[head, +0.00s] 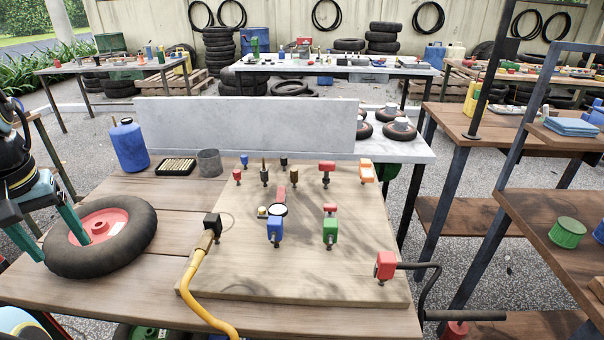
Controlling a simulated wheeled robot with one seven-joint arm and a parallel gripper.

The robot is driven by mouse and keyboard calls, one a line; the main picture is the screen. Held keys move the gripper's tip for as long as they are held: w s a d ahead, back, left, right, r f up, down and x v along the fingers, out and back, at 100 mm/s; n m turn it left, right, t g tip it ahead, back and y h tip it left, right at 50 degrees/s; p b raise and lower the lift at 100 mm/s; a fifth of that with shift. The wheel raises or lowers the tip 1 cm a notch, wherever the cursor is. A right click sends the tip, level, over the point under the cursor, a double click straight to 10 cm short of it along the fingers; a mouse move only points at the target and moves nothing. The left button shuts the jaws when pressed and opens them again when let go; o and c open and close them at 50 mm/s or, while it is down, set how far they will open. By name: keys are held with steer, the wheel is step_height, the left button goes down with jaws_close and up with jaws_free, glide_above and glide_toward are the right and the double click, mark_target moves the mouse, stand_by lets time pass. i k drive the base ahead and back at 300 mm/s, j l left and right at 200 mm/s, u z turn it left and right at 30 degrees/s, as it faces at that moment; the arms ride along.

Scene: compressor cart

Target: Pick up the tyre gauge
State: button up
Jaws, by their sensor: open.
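What looks like the tyre gauge (278,210) lies on the pale wooden board (370,275), near its middle. It has a round white face with a dark rim, and a red part extends behind it. A small blue-bodied fitting (275,230) stands just in front and hides part of its near edge. My gripper (62,248) is at the far left, with its two teal fingers apart and nothing seen between them. One finger overlaps the red-hubbed wheel (140,222) in the picture; I cannot tell whether they touch. The gripper is well left of the gauge.
Several coloured fittings stand on the board, including a green one (330,232) and a red one (326,172). A yellow hose (187,290) runs along its left side. A blue bottle (128,146), a cartridge tray (176,167) and a grey cup (209,162) stand behind. A crank (430,290) projects right.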

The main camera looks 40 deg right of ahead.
mark_target(365, 171)
steer(key=k+l, duration=0.45)
steer(key=l, duration=0.15)
steer(key=k+l, duration=0.45)
steer(key=l, duration=0.15)
